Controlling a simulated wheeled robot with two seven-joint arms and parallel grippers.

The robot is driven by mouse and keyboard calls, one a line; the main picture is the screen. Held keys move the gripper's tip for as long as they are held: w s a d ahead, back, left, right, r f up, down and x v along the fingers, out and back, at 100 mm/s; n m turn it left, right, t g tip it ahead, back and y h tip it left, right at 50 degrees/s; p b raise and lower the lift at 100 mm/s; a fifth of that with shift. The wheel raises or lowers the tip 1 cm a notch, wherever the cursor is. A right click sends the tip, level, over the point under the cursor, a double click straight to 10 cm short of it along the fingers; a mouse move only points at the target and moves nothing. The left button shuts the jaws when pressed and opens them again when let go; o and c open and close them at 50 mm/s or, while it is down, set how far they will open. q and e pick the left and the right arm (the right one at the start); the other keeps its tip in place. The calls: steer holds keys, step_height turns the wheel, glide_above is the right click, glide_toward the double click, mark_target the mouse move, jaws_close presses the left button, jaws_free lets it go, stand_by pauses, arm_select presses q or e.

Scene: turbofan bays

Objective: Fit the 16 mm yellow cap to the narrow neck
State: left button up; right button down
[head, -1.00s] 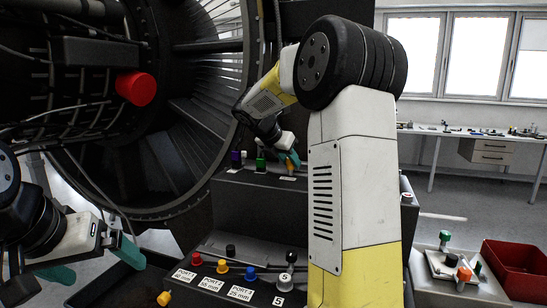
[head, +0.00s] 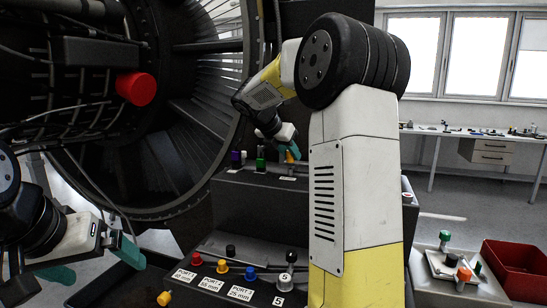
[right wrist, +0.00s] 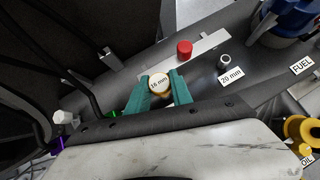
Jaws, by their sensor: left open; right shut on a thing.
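The yellow cap (right wrist: 159,83) shows a white top marked 16 mm in the right wrist view. It sits between the teal fingers of my right gripper (right wrist: 158,91), which is shut on it. In the head view my right gripper (head: 290,147) is over the upper dark ledge, with the orange-yellow cap (head: 290,157) under its fingertips. A narrow neck under the cap is hidden, so I cannot tell whether they touch. My left gripper (head: 96,262) is open and empty at the lower left.
A red cap (right wrist: 185,47) and a short neck by a 20 mm label (right wrist: 230,76) stand close by. The lower panel has red (head: 197,259), orange (head: 222,267) and blue (head: 250,273) knobs. A red bin (head: 515,268) stands at right. The engine (head: 160,110) fills the left.

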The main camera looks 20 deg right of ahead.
steer(key=shift+r, duration=1.65)
steer(key=shift+s, duration=0.1)
